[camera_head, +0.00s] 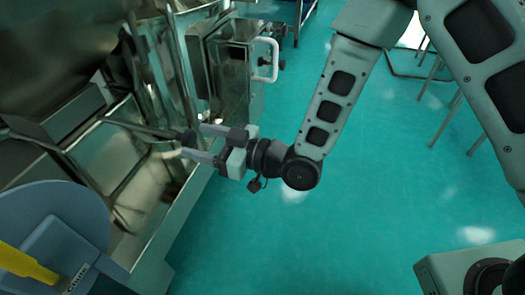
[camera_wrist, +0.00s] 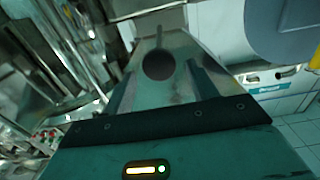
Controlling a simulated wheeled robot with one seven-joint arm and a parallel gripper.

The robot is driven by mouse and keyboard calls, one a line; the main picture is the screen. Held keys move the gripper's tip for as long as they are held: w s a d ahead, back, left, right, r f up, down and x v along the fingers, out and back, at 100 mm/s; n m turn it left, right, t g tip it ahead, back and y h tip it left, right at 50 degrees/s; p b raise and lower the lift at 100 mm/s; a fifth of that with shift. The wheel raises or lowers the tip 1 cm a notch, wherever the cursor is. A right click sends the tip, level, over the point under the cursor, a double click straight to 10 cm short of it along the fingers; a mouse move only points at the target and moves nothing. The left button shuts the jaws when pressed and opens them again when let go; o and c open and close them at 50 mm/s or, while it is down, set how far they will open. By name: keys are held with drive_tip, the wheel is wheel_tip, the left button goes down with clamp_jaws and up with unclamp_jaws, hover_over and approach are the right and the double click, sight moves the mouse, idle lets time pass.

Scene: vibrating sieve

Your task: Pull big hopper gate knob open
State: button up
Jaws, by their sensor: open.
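The hopper gate knob (camera_head: 188,138) is a dark round ball on the end of a thin rod, beside the metal machine at left centre in the head view. The knob also shows in the wrist view (camera_wrist: 158,65), with its rod running away behind it. My gripper (camera_head: 192,141) is open, with one finger on each side of the knob. In the wrist view the fingers (camera_wrist: 160,75) flank the knob with a visible gap on both sides. I cannot tell how deep the knob sits between the fingertips.
The shiny metal hopper and chute (camera_head: 115,150) fill the left side. A metal cabinet with a white handle (camera_head: 267,60) stands behind my gripper. A blue-grey round part with a yellow piece (camera_head: 50,225) is at the lower left. The green floor (camera_head: 330,230) is open to the right.

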drive_tip(key=p+v, duration=0.1)
drive_tip(key=v, duration=1.3)
drive_tip(key=shift+p, duration=0.35)
drive_tip(key=shift+a, duration=0.1)
drive_tip(key=s+d+r+m+g+h, duration=0.7)
drive_tip(key=s+d+h, duration=0.3)
drive_tip(key=s+h, duration=0.45)
wheel_tip(320, 180, up, 28)
drive_tip(key=n+h+p, duration=0.1)
drive_tip(key=p, duration=2.5)
drive_tip(key=shift+w, duration=0.45)
drive_tip(key=shift+a+f+h, duration=0.1)
drive_tip(key=shift+h, duration=0.15)
